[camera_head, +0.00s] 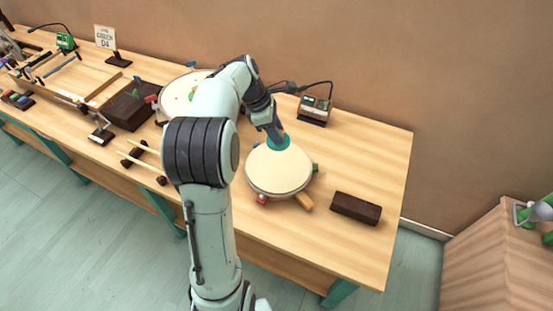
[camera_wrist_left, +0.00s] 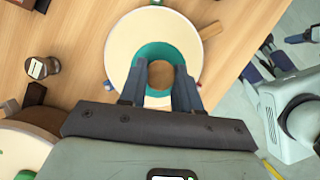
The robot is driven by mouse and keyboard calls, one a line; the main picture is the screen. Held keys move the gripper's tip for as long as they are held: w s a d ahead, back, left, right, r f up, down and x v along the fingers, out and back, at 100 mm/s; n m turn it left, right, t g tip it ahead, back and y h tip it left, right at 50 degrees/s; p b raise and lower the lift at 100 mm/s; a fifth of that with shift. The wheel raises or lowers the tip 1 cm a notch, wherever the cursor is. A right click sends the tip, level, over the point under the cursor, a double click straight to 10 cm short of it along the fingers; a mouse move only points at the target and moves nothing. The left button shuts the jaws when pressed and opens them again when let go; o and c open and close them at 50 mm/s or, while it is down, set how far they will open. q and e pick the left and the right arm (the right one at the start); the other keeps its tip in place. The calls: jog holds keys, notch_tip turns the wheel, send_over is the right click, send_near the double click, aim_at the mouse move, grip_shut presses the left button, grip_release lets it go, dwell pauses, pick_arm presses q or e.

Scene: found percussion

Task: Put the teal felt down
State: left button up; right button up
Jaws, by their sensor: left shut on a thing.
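The teal felt (camera_head: 284,142) is a round piece at the back part of a cream drum head (camera_head: 272,174). My left gripper (camera_head: 275,131) reaches down to it from behind. In the left wrist view the felt (camera_wrist_left: 152,49) shows as a teal ring around a round brown middle (camera_wrist_left: 160,75). The gripper's two fingers (camera_wrist_left: 158,88) are on either side of that middle, shut on the felt piece. It overlaps the cream drum head (camera_wrist_left: 125,40); I cannot tell whether it touches it. My right gripper is not in view.
A dark brown block (camera_head: 356,208) lies right of the drum. A small device (camera_head: 313,109) stands behind it. Another drum (camera_head: 176,92) is partly hidden by my arm. Two sticks (camera_head: 143,161) lie left. The table's right end (camera_head: 380,160) is clear.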

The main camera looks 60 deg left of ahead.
pick_arm(q)
notch_tip(320, 180, down, 11)
jog(key=shift+f+b, duration=0.1)
jog(key=shift+b, duration=0.7)
jog(key=shift+f, duration=0.2)
jog(key=o, duration=1.1)
jog(key=shift+c, duration=0.2)
jog(key=shift+r, duration=0.2)
jog(key=p+v, duration=0.1)
jog(key=v, duration=1.1)
jog(key=shift+p, duration=0.4)
